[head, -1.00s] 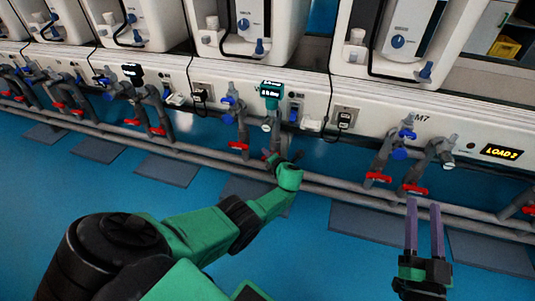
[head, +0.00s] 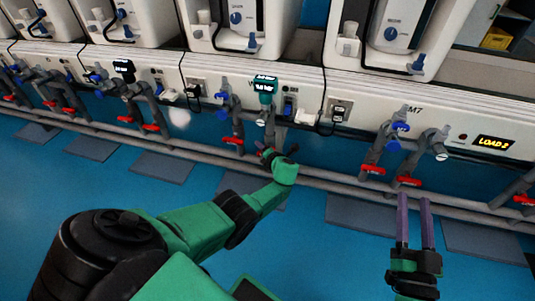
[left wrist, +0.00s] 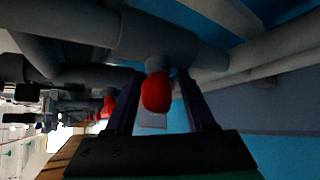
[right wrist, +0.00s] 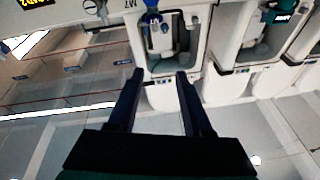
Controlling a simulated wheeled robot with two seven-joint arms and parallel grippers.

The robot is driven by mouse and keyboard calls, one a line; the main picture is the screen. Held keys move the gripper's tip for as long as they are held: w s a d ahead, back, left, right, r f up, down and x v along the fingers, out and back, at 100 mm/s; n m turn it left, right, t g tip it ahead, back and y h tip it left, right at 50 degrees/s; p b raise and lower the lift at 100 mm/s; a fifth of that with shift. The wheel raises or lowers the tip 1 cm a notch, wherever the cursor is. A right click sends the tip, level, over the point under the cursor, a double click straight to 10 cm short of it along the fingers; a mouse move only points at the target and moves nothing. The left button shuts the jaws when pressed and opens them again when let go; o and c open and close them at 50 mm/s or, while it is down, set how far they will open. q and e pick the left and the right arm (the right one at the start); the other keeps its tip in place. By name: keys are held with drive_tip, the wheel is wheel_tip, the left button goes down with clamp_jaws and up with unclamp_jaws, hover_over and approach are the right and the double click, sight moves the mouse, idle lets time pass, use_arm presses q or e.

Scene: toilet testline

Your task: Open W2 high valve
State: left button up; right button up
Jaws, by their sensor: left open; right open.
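The head view shows a pipe pair below a teal display (head: 264,84), by a partly hidden label starting with "W". Its left pipe has a red valve handle (head: 232,141). My left gripper reaches the right pipe, where a bit of red shows; my arm hides most of it. In the left wrist view a red valve handle (left wrist: 156,92) hangs from a grey pipe, between the open fingers of my left gripper (left wrist: 159,74). Contact cannot be told. My right gripper (head: 414,199) is open and empty, low at the right; it also shows in the right wrist view (right wrist: 159,74).
Long horizontal grey pipes (head: 330,182) run along the floor below the white test stations. A pipe pair labelled M7 with a red handle (head: 408,181) stands just beyond my right gripper. The blue floor (head: 330,265) between my arms is clear.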

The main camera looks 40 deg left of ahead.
use_arm(q)
drive_tip(key=shift+r, duration=0.1)
drive_tip(key=shift+s+d+r+p, duration=0.3)
drive_tip(key=shift+d+p, duration=0.2)
drive_tip(key=shift+p, duration=0.2)
drive_tip(key=shift+p+v, duration=0.7)
drive_tip(key=shift+v, duration=0.1)
use_arm(e)
drive_tip(key=s+a+f+m+g+h, duration=0.1)
drive_tip(key=s+f+g, duration=0.4)
drive_tip(key=f, duration=0.5)
drive_tip(key=s+a+f+g+h, duration=0.1)
drive_tip(key=s+f+g, duration=0.2)
drive_tip(key=s+f, duration=0.6)
use_arm(q)
drive_tip(key=p+v, duration=0.8)
drive_tip(key=v, duration=0.3)
drive_tip(key=shift+d, duration=0.25)
use_arm(e)
drive_tip(key=w+d+r+n+g, duration=0.1)
drive_tip(key=w+d+r+g, duration=0.1)
drive_tip(key=r, duration=0.4)
drive_tip(key=shift+d+n+g+h, duration=0.3)
drive_tip(key=shift+d+g, duration=0.2)
drive_tip(key=shift+g, duration=0.2)
use_arm(q)
drive_tip(key=shift+s, duration=0.15)
use_arm(e)
drive_tip(key=shift+r, duration=0.15)
